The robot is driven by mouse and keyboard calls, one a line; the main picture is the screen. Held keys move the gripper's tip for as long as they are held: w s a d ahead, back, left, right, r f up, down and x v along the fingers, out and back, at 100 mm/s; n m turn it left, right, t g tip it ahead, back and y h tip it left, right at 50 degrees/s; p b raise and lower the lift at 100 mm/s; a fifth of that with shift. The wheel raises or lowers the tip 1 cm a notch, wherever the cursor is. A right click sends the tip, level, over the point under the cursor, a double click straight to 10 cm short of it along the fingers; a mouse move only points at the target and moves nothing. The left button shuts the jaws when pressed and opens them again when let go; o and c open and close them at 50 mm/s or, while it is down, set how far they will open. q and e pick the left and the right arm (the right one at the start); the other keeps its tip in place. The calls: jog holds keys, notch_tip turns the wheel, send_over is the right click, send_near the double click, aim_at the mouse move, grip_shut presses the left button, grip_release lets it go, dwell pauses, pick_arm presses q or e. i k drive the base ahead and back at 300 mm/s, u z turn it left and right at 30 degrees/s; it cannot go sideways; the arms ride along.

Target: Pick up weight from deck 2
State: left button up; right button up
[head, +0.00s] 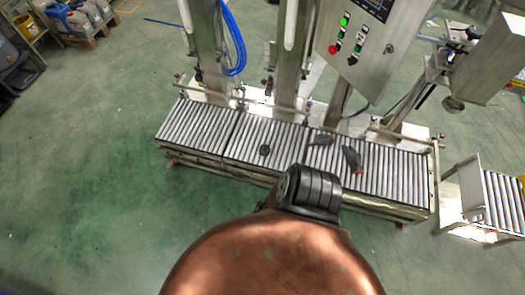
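A small dark round weight (264,150) lies on the rollers of the second conveyor section from the left (246,143), apart from the section's edges. It is small in the head view, and its finer shape cannot be made out. I cannot clearly make out either gripper. A copper and black part of my own body fills the bottom middle and hides the conveyor's front edge there.
Two dark things, one flat (321,140) and one long (352,158), lie farther right over the rollers; I cannot tell what they are. Steel posts and a control box (362,45) stand behind. A separate roller stand (500,200) is at right. Green floor at left is clear.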

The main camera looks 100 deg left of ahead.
aim_at(264, 149)
jog(key=u, duration=3.5)
